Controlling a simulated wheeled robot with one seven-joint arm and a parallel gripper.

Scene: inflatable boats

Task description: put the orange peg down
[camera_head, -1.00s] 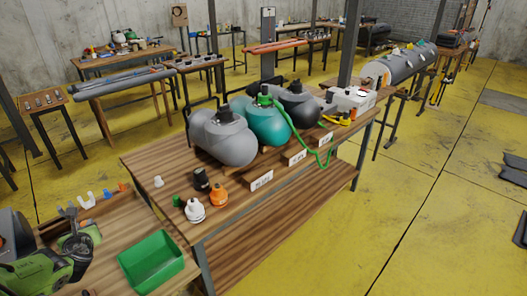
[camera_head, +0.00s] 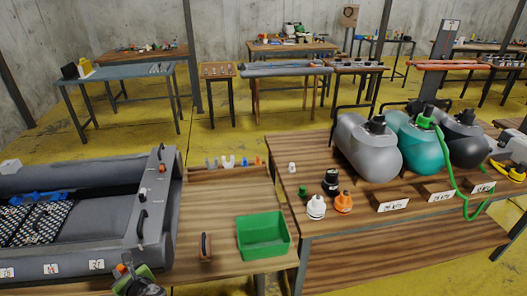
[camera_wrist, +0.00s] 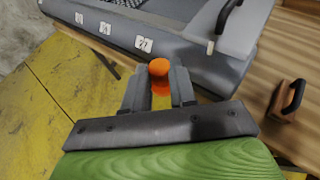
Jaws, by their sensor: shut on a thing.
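The orange peg (camera_wrist: 159,68) is upright between the two fingers of my gripper (camera_wrist: 160,90) in the wrist view. My gripper is shut on it, over the yellow floor beside the grey inflatable boat. In the head view my gripper (camera_head: 125,272) is at the bottom edge, near the boat's front corner, and a bit of orange shows at its tip. The lower part of the peg is hidden by the fingers.
The grey boat (camera_head: 95,215) lies at left. The wooden table (camera_head: 208,218) holds a green bin (camera_head: 263,236), a dark-handled tool (camera_head: 205,247) and a rack (camera_head: 228,172) of small coloured parts. Bare wood lies between rack and bin.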

